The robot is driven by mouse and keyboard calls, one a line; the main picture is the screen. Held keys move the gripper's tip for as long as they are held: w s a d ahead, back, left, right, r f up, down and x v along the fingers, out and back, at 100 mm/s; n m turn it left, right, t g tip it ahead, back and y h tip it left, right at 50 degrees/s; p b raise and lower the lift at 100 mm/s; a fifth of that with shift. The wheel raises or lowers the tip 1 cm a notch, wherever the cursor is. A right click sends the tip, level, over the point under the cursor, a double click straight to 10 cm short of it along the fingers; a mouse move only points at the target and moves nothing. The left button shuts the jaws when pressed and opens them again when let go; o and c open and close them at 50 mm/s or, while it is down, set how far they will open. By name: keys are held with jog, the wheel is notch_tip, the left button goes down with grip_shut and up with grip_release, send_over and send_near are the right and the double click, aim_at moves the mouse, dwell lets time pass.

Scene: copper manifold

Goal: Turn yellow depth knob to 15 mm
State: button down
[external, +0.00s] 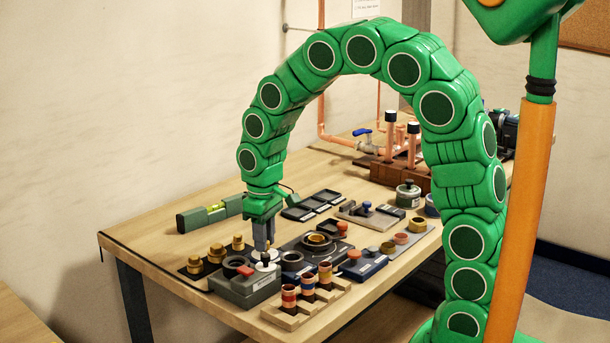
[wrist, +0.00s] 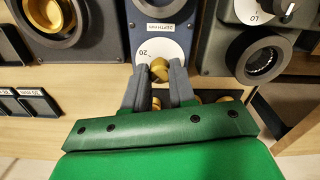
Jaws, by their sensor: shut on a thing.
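The yellow depth knob (wrist: 159,70) stands on a white dial (wrist: 172,52) marked 20, on a dark blue-grey plate with a white label (wrist: 160,27) that appears to read depth mm. My gripper (wrist: 160,68) is shut on the knob, with one grey finger on each side. The knob's pointer and the 15 mark cannot be made out. In the external view my gripper (external: 264,248) points straight down over the bench, and a white dial (external: 267,264) shows just below its fingers. The knob itself is hidden there by the fingers.
A grey box with a red part (external: 245,285) and a rack of ringed cylinders (external: 305,298) stand in front. Brass fittings (external: 216,252) and a green level (external: 210,214) lie to the left. A copper manifold (external: 400,165) stands at the back. Bare wood lies at the front left.

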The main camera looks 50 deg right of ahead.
jog(key=shift+m, duration=1.6)
jog(key=c, duration=0.9)
grip_release()
jog(key=shift+r, duration=0.1)
notch_tip(320, 180, up, 8)
jog(key=shift+f, duration=0.15)
